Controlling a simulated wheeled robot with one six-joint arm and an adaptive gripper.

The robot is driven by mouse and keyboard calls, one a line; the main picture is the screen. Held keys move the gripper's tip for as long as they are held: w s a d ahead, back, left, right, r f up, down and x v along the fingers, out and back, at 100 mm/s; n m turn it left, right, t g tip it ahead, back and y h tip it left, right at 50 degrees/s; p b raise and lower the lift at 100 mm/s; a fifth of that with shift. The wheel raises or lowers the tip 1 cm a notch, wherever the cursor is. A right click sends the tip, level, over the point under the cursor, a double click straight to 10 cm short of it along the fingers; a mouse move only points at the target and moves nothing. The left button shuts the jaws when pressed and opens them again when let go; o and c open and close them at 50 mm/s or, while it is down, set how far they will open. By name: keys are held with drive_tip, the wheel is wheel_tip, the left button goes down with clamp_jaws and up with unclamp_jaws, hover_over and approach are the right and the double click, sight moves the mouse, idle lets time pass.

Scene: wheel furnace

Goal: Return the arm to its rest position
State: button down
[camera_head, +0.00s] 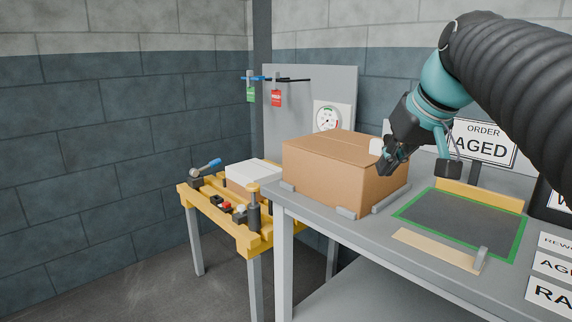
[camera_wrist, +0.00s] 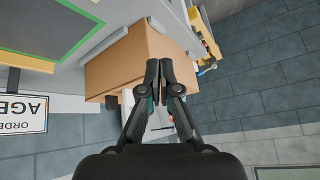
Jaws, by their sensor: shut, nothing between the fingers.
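My gripper (camera_head: 392,158) hangs from my arm at the upper right of the head view, in front of the right side of a closed cardboard box (camera_head: 322,172). In the wrist view my gripper (camera_wrist: 160,68) points at the same cardboard box (camera_wrist: 118,62), with its fingers together and nothing between them. I cannot tell the exact gap between the fingers and the box. My arm is raised over the grey bench (camera_head: 300,204) and bends down from the right.
A green-edged dark mat (camera_head: 460,222) lies right of the box on the bench. A sign reading "AGED" (camera_head: 485,142) stands behind it. A yellow workbench (camera_head: 248,238) with tools is at the left. A grey panel with a gauge (camera_head: 328,118) stands behind. Open floor lies at lower left.

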drive_tip(key=s+a+f+h, duration=0.1)
drive_tip(key=s+f, duration=0.8)
drive_tip(key=f, duration=0.4)
drive_tip(key=s+f+m+h, duration=0.1)
drive_tip(key=s+f, duration=0.8)
drive_tip(key=f, duration=0.3)
drive_tip(key=shift+a+f+m+g, duration=0.3)
drive_tip(key=shift+a+f+g, duration=0.05)
drive_tip(key=shift+g, duration=0.05)
